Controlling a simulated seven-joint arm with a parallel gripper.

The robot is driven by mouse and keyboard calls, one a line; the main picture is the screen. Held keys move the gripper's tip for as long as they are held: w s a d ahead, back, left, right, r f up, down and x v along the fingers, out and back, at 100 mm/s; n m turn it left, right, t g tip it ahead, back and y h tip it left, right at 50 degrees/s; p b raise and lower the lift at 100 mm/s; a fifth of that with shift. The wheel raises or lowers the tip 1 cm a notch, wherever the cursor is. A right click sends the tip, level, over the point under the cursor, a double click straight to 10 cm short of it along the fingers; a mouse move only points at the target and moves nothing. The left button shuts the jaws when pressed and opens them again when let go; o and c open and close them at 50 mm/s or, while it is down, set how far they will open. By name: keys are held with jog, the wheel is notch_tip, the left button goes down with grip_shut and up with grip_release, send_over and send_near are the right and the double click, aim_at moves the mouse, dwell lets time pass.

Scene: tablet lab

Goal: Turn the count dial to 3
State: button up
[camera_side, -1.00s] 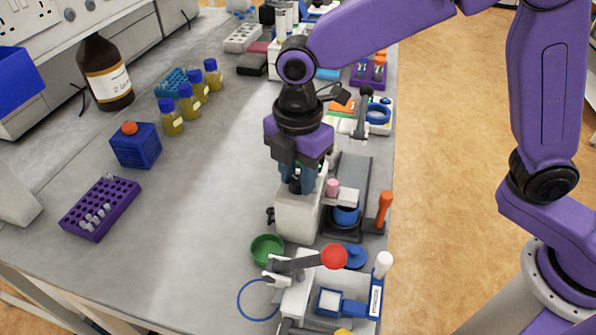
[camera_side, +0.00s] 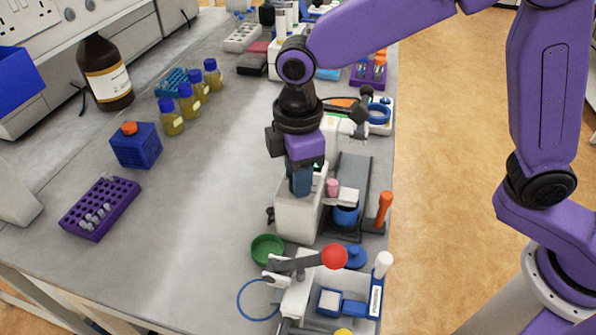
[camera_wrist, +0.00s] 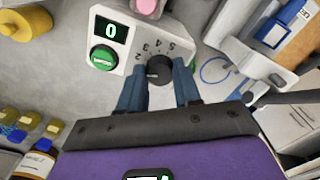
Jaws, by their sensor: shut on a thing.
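The count dial (camera_wrist: 160,71) is a small black knob on the sloped face of a white counting device (camera_side: 296,217). In the wrist view, small digits curve around its far side, with 3 among them. I cannot make out which digit its pointer faces. My gripper (camera_side: 300,190) points down over the device, its blue fingers closed on either side of the dial. In the side view the fingers hide the dial. The device's display (camera_wrist: 109,31) reads 0, and a green button (camera_wrist: 103,57) sits beside the dial.
A pink knob (camera_side: 332,187) is close to the right of my fingers. A purple tube rack (camera_side: 99,208) is at the left. The middle of the bench is clear.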

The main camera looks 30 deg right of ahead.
jog(key=m, duration=0.5)
jog(key=shift+m, duration=0.3)
jog(key=m, duration=0.5)
jog(key=shift+r, duration=0.1)
jog(key=shift+m, duration=0.3)
jog(key=o, duration=1.1)
jog(key=shift+c, duration=0.2)
notch_tip(320, 180, up, 17)
jog(key=shift+r, duration=0.2)
